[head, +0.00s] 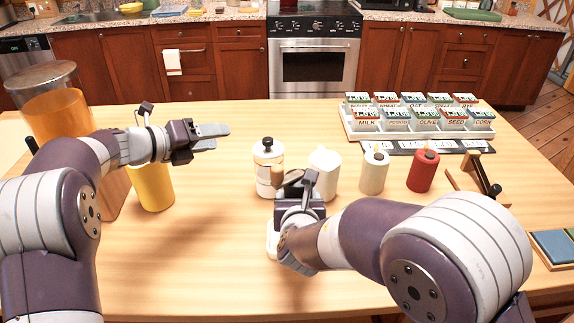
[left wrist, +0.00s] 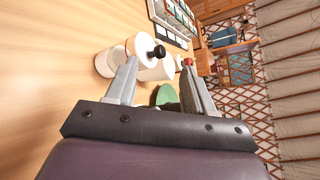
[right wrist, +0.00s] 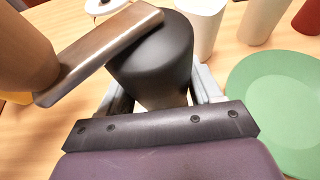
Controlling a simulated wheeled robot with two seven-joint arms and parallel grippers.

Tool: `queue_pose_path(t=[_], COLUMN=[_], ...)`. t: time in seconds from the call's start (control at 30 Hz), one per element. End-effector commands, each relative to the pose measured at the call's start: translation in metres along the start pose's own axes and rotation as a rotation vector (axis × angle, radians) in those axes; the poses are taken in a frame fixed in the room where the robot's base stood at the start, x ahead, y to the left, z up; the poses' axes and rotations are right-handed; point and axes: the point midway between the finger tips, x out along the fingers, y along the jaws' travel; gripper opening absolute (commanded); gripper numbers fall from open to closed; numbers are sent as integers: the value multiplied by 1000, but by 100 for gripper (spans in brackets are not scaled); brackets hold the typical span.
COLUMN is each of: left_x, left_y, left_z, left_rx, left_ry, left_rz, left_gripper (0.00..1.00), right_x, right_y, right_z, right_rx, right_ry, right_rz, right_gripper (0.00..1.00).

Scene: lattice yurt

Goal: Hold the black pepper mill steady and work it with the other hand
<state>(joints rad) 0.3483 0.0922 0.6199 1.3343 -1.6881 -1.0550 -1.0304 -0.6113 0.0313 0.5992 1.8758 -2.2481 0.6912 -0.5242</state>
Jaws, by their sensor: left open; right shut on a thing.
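The pepper mill (right wrist: 158,60) has a black body and a metal crank (right wrist: 100,55) ending in a brown wooden knob (right wrist: 22,50). My right gripper (right wrist: 165,95) is shut around the body, one finger on each side. In the head view my right gripper (head: 298,190) hides most of the mill; the wooden knob (head: 278,173) shows above it. My left gripper (head: 218,131) is open and empty, above the table to the left of the mill. In the left wrist view its two fingers (left wrist: 162,85) stand apart, with jars beyond them.
A yellow cup (head: 153,187) stands left. A green plate (right wrist: 275,105) lies beside the mill. The table's left middle is clear.

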Motion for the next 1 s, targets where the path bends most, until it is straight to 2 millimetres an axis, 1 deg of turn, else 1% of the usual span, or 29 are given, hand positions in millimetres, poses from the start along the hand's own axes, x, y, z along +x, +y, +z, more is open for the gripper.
queue_pose_path(t=[0.03,0.1,0.2,0.23,0.3,0.4,0.47,0.53,0.67,0.8,0.9,1.0], left_x=[-8,-17,-26,-30,-37,-44,-44,-40,-19,11,29,42], left_y=[4,-3,-22,-28,-41,-51,-54,-58,-72,-91,-103,-112], left_z=[-27,-61,-95,-100,-106,-109,-110,-112,-119,-128,-134,-137], left_rx=[113,307,560,627,769,906,952,978,982,981,981,981], left_ry=[54,99,94,80,37,-15,-33,-42,-41,-40,-40,-41], left_rz=[-78,-224,-431,-483,-578,-649,-663,-666,-668,-667,-666,-664], left_gripper=[53,53,53,53,53,53,53,53,53,53,53,53], right_x=[0,0,0,0,0,0,0,0,0,0,0,0], right_y=[0,0,0,0,0,0,0,0,0,0,0,0], right_z=[1,1,1,2,1,1,1,1,1,1,1,1], right_rx=[1,1,1,1,1,1,1,1,1,1,1,1], right_ry=[-3,-2,-2,-3,-2,-2,-2,-2,-2,-2,-2,-3], right_rz=[0,0,0,0,0,0,0,0,0,0,0,0], right_gripper=[20,20,20,20,20,20,20,20,20,20,20,20])
